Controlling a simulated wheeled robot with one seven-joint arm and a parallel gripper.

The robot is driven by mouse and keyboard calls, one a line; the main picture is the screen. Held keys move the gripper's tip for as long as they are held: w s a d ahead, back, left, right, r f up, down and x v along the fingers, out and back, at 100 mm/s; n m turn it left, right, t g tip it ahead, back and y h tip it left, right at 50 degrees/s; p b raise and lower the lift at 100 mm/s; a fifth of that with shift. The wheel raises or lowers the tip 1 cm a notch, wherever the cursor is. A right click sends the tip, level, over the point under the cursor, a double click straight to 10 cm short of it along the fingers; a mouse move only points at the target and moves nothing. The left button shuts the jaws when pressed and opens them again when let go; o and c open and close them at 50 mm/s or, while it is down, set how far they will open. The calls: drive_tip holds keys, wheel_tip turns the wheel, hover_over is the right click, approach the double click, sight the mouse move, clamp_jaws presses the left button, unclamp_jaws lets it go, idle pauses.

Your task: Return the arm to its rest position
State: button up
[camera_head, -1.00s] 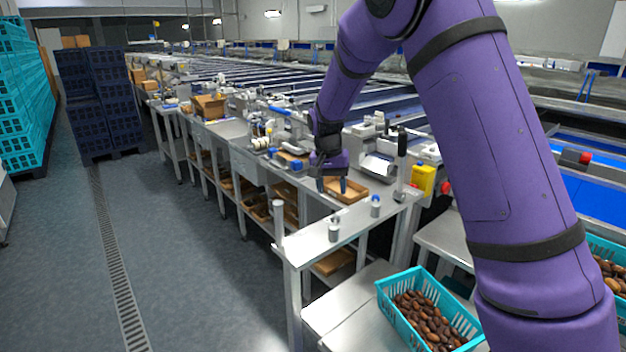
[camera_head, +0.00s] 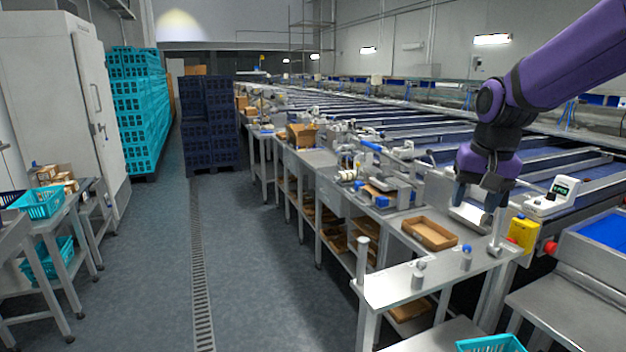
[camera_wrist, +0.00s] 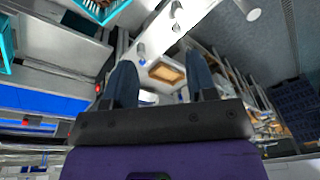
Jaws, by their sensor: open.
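My purple arm reaches in from the upper right of the head view. My gripper (camera_head: 478,200) is open and empty, held above the steel workbench (camera_head: 388,284) near its right part. In the wrist view, the two dark fingers of my gripper (camera_wrist: 163,88) stand apart with nothing between them. An open cardboard tray (camera_head: 429,233) lies on the bench, left of and below the gripper; the tray also shows beyond the fingers in the wrist view (camera_wrist: 167,73).
Two small capped containers (camera_head: 418,279) (camera_head: 466,259) stand on the bench. A yellow box with a red button (camera_head: 522,233) is at its right end. A turquoise crate (camera_head: 490,344) shows at the bottom edge. Dark blue crates (camera_head: 208,120) stand behind. The floor aisle (camera_head: 255,270) is clear.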

drive_tip(key=s+r+n+t, duration=0.1)
drive_tip(key=s, duration=1)
drive_tip(key=s+r+n+t, duration=0.2)
drive_tip(key=s, duration=1)
drive_tip(key=shift+d+r, duration=0.3)
drive_tip(key=shift+o, duration=0.4)
drive_tip(key=shift+w, duration=0.15)
